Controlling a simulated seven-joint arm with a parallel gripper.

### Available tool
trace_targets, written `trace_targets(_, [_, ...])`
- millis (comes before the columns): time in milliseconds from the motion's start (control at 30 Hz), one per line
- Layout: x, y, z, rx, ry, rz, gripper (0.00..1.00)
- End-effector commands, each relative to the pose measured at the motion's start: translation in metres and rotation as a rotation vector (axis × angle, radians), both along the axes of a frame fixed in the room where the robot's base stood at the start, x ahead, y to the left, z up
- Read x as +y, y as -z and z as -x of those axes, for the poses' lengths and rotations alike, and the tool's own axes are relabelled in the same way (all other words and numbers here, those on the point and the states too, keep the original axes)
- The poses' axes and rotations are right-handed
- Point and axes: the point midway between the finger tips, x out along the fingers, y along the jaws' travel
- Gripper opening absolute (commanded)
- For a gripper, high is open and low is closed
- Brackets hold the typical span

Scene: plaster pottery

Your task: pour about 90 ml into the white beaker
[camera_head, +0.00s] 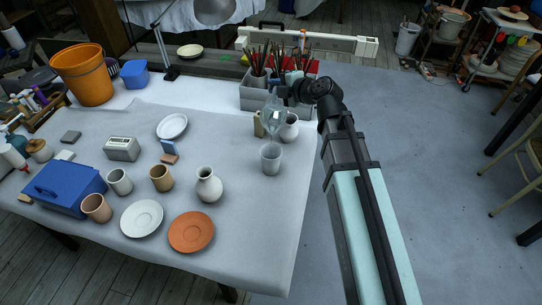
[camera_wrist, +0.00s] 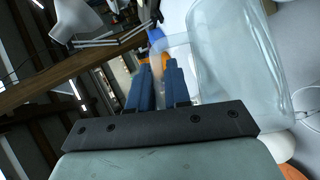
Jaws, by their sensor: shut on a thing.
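The white beaker (camera_head: 270,160) stands upright on the cloth-covered table near its right edge. My gripper (camera_head: 284,93) is above and slightly right of it, shut on a clear glass vessel (camera_head: 272,108). The vessel is strongly tilted, with its lower end over the beaker. In the wrist view the clear vessel (camera_wrist: 235,65) fills the upper right beside my gripper's blue fingers (camera_wrist: 156,85); the exact grip point is hard to see. I cannot tell whether liquid is flowing or how much is in the beaker.
A white jug (camera_head: 289,130) and a tan vessel (camera_head: 258,125) stand close behind the beaker. A grey crate (camera_head: 252,101) of brushes is behind them. A white vase (camera_head: 208,187), cups and plates stand to the left. The table's right edge is close.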

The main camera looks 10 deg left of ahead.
Motion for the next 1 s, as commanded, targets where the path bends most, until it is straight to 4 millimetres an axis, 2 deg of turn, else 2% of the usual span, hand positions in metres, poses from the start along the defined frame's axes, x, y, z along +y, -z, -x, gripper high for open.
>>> trace_targets(1000, [-0.001, 0.001, 0.012, -0.066, -0.001, -0.008, 0.00])
